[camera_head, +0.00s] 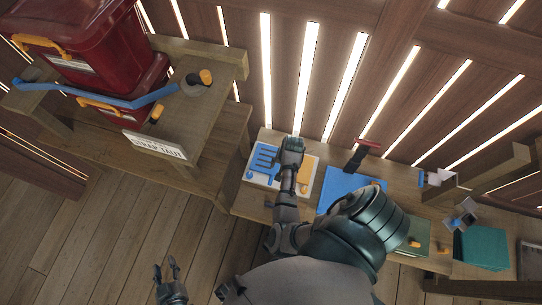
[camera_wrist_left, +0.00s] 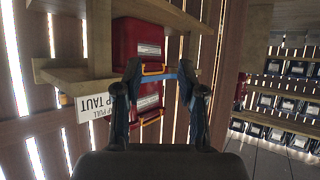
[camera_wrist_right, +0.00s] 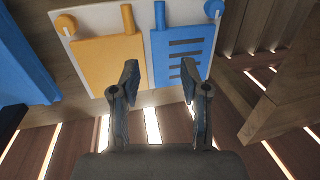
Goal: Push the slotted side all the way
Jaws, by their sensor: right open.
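A white board (camera_wrist_right: 147,45) lies on the low wooden bench and carries two sliding-looking panels. The blue slotted side (camera_wrist_right: 164,58) has several dark slots; it also shows in the head view (camera_head: 261,163). The plain orange side (camera_wrist_right: 105,62) is beside it, with a narrow white gap between them. My right gripper (camera_wrist_right: 158,80) is open and empty over the board's edge, one finger close to the blue panel and the other by the orange one; contact cannot be told. In the head view it hides part of the board. My left gripper (camera_head: 168,265) is open and empty above the floor.
Red lidded bins (camera_head: 85,45) with orange handles stand on a wooden shelf at upper left, with a blue strap (camera_head: 95,97) and a sign (camera_head: 155,146). A blue mat (camera_head: 340,186), a red-handled tool (camera_head: 362,153) and a teal block (camera_head: 482,248) lie right of the board.

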